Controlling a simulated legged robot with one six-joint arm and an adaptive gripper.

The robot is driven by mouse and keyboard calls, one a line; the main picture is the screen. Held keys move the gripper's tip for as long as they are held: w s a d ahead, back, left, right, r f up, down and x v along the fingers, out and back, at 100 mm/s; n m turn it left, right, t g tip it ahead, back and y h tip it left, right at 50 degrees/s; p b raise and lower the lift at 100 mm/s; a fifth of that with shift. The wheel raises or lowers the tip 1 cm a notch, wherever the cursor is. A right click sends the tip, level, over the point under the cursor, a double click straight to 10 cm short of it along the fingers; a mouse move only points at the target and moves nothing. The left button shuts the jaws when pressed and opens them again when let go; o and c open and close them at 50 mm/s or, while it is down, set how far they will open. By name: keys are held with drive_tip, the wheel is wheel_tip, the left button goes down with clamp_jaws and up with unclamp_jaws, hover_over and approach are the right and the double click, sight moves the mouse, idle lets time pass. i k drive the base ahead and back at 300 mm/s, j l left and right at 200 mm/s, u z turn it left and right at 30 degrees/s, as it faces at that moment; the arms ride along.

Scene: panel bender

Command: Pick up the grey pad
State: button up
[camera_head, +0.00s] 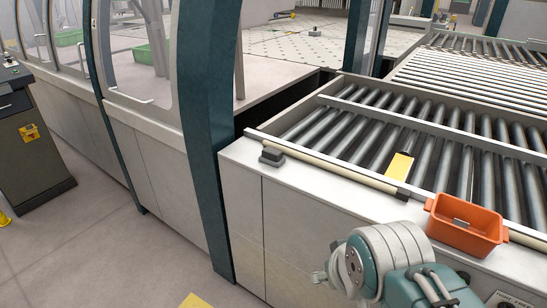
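A small dark grey block (271,157), which looks like the grey pad, lies on the white ledge at the near left corner of the roller table. It is up and to the left of my arm, with clear space between them. My gripper (321,279) shows only in part at the left end of my teal and white arm, at the bottom of the view. It is in front of the white cabinet and apart from the block. Its fingers are too small and partly hidden to tell open from shut.
An orange bin (466,226) with a small grey item inside stands on the ledge right of my arm. A yellow piece (399,167) lies on the rollers (350,139). A pale bar (325,163) runs along the ledge. A teal post (210,130) stands left of the block.

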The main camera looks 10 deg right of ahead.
sight(275, 157)
drive_tip(key=i+j+z, duration=0.1)
drive_tip(key=z, duration=0.35)
drive_tip(key=i+j+z, duration=0.1)
drive_tip(key=z, duration=0.4)
drive_tip(key=i+j+z, duration=0.2)
drive_tip(key=j, duration=0.45)
drive_tip(key=j+z, duration=0.15)
drive_tip(key=j, duration=0.45)
drive_tip(key=i+j+z, duration=0.2)
drive_tip(key=j, duration=0.95)
